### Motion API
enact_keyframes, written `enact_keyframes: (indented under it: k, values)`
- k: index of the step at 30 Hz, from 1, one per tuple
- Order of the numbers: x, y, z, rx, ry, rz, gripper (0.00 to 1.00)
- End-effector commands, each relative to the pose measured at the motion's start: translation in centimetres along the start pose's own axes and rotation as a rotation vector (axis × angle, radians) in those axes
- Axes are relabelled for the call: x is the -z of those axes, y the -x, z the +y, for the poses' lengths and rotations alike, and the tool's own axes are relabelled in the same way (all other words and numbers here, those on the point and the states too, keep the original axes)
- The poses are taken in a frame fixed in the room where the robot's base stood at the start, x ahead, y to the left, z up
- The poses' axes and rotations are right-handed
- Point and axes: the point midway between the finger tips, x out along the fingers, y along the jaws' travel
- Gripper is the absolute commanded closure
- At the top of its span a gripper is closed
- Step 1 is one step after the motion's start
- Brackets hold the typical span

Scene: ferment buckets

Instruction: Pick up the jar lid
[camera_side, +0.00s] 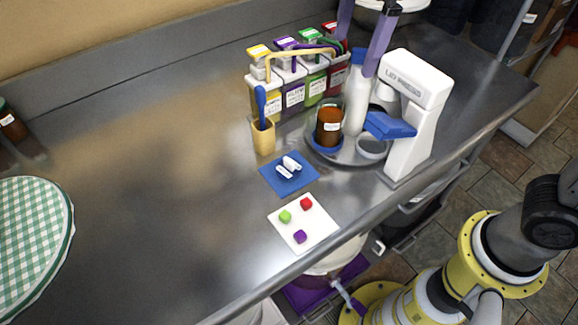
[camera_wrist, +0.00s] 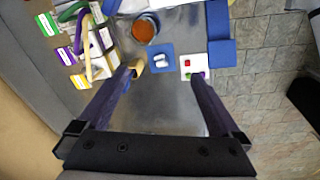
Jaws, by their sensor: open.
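A grey round disc (camera_side: 372,147) that looks like the jar lid lies on the round metal tray (camera_side: 338,157) in the side view. I cannot make it out in the wrist view. On the same tray stands an open glass jar (camera_side: 329,125) with brown contents, which also shows in the wrist view (camera_wrist: 144,29). My gripper (camera_side: 356,54) appears at the top of the side view, with its purple fingers wide apart. It is open and empty, and in the wrist view its fingers (camera_wrist: 164,74) point down over the counter.
A white machine (camera_side: 412,110) with a blue part stands right of the tray, and a white bottle (camera_side: 355,92) behind it. Several labelled dispensers (camera_side: 293,85) stand behind. A blue mat (camera_side: 283,187) and white board (camera_side: 309,233) with cubes lie in front. The left counter is largely clear.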

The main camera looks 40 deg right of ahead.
Motion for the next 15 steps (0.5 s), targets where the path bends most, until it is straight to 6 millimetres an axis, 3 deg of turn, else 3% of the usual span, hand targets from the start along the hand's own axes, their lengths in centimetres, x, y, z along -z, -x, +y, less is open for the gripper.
enact_keyframes:
  k: [1, 6, 15]
  values:
    - [1.4, -0.6, 0.4, 0.018, 0.065, -0.01, 0.0]
    - [4.6, -2.1, 1.0, 0.06, 0.237, -0.031, 0.0]
    - [8.6, -4.4, 1.1, 0.115, 0.447, -0.054, 0.0]
